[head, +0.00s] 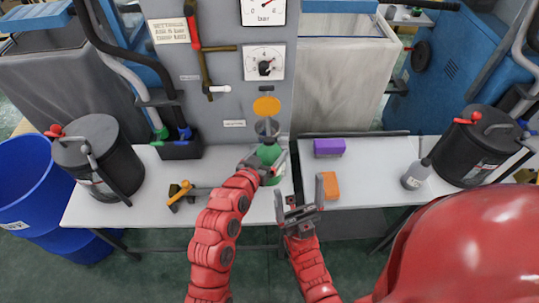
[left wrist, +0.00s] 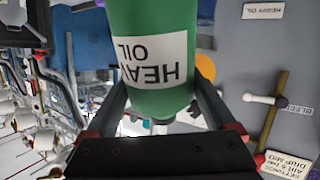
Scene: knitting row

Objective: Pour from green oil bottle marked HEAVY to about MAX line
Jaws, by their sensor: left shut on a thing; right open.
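The green oil bottle (head: 271,154) is in my left gripper (head: 266,170), in front of the grey machine panel. In the left wrist view, the bottle (left wrist: 150,95) fills the space between the fingers, and its white label reads HEAVY OIL upside down, as the wall signs do. An orange disc (head: 266,106) and a small dark cup-like fitting (head: 267,128) are on the panel just above the bottle. The MAX line cannot be made out. My right gripper (head: 299,200) is open and empty at the bench's front edge, near an orange block (head: 330,186).
The white bench (head: 120,207) carries a purple block (head: 329,147), a grey bottle (head: 416,175), a yellow-handled tool (head: 182,192) and dark canisters (head: 98,158) at both sides. Dials (head: 263,62) and a red lever (head: 193,30) are on the panel. A blue bin (head: 30,185) stands left.

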